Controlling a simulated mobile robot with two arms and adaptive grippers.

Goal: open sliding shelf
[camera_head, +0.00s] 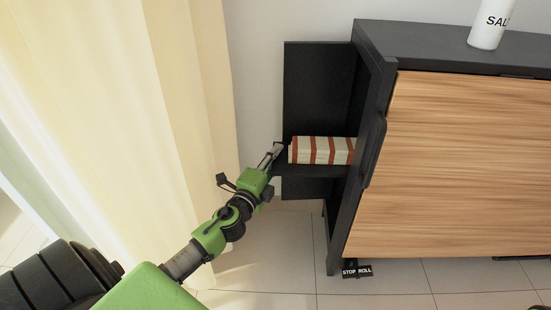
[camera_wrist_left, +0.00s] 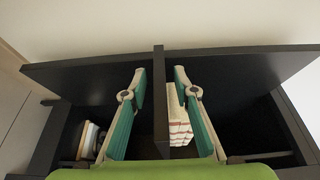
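The sliding shelf (camera_head: 315,82) is a black unit standing out from the left end of the cabinet, with an upright back panel and a ledge. In the left wrist view, its black upright board (camera_wrist_left: 159,100) runs between my fingers. My left gripper (camera_head: 279,148) is at the shelf's outer left end. In its wrist view, the fingers (camera_wrist_left: 160,72) are apart, one on each side of the board, with a small gap visible on both sides. Whether they touch it lower down is hard to tell. My right gripper is not in view.
Red-and-white striped items (camera_head: 322,150) stand on the shelf, close to my gripper. The cabinet (camera_head: 450,58) has a wood-grain door (camera_head: 460,160) and a white SALT container (camera_head: 489,25) on top. A cream curtain (camera_head: 150,90) hangs at left. Tiled floor (camera_head: 290,250) below is mostly clear.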

